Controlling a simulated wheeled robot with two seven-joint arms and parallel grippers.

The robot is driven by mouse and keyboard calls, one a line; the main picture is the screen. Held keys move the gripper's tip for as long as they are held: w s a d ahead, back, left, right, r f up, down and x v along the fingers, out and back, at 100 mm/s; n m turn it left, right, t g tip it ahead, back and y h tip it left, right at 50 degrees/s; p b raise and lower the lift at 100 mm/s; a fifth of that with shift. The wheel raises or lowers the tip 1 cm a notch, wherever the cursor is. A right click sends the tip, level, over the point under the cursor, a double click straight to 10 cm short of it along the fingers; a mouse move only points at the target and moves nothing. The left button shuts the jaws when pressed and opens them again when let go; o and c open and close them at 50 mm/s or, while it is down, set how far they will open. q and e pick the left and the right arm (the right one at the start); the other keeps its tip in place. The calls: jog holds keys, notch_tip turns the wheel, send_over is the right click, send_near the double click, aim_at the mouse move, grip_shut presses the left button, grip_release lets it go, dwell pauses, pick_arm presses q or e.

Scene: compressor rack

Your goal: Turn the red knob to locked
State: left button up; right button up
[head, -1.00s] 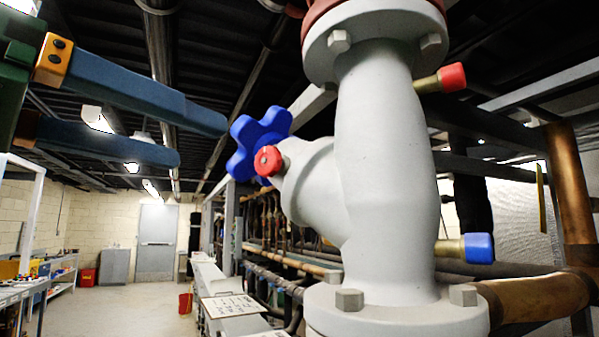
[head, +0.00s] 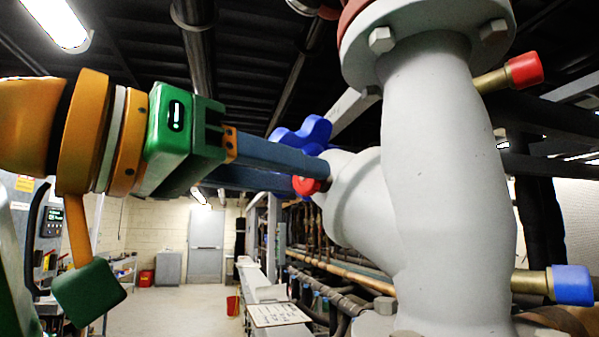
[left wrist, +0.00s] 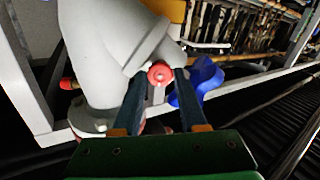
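The small red knob (head: 308,185) sits on the side of the grey valve body (head: 440,190), just below the blue star-shaped handwheel (head: 303,134). My left gripper (head: 322,176) reaches in from the left with its two blue fingers apart, tips at the knob. The near finger partly covers the knob and handwheel in the head view. In the left wrist view the red knob (left wrist: 160,74) lies between the open fingertips (left wrist: 160,78), and the blue handwheel (left wrist: 203,80) is beside the right finger. I cannot tell whether the fingers touch the knob. My right gripper is not in view.
A red-capped stub (head: 524,70) and a blue-capped stub (head: 571,285) stick out at the valve's right. Pipes and a rack run behind. A white sign (head: 279,313) is low in front. The floor (head: 180,312) at left is open.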

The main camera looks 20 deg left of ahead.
pick_arm(q)
grip_shut()
jog(key=shift+m+p, duration=2)
jog(key=shift+m, duration=7)
jog(key=o, duration=0.9)
grip_release()
jog(key=shift+c, duration=0.2)
